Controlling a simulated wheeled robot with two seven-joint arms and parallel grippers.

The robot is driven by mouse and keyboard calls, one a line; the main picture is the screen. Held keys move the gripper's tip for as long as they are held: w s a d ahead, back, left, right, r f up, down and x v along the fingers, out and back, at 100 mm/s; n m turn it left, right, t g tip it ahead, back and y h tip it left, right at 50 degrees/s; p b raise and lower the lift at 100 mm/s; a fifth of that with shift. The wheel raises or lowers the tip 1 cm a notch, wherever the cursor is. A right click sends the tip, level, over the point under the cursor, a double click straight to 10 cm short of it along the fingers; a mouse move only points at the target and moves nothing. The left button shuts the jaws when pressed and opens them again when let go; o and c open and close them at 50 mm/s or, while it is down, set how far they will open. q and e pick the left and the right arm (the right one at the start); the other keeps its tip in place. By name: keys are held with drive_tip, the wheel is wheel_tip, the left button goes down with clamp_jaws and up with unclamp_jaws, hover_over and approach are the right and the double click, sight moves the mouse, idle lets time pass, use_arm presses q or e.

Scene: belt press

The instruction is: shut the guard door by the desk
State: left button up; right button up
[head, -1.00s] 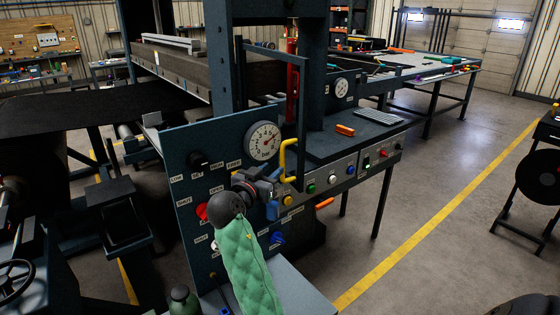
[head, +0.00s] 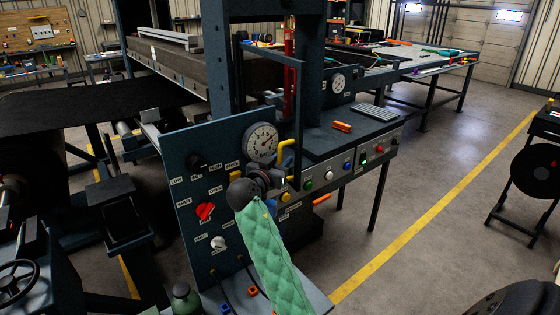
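The guard door (head: 299,115) is a dark, open-framed panel at the press, beside the desk (head: 340,140). It appears to stand swung out, away from the press opening. Its yellow handle (head: 285,155) is on the lower part of the frame. My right gripper (head: 281,181), at the end of the green-sleeved arm, is just below the handle, in front of the control panel. Its fingers are mostly hidden by the wrist, so I cannot tell whether they are open or touch the handle. My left gripper is out of view.
The control panel (head: 178,165) with a dial gauge (head: 261,142), knobs and a red switch (head: 204,211) stands close behind my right arm. A keyboard (head: 374,113) and an orange object (head: 342,127) lie on the desk. Open floor (head: 440,235) is at the right.

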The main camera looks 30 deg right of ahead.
clamp_jaws()
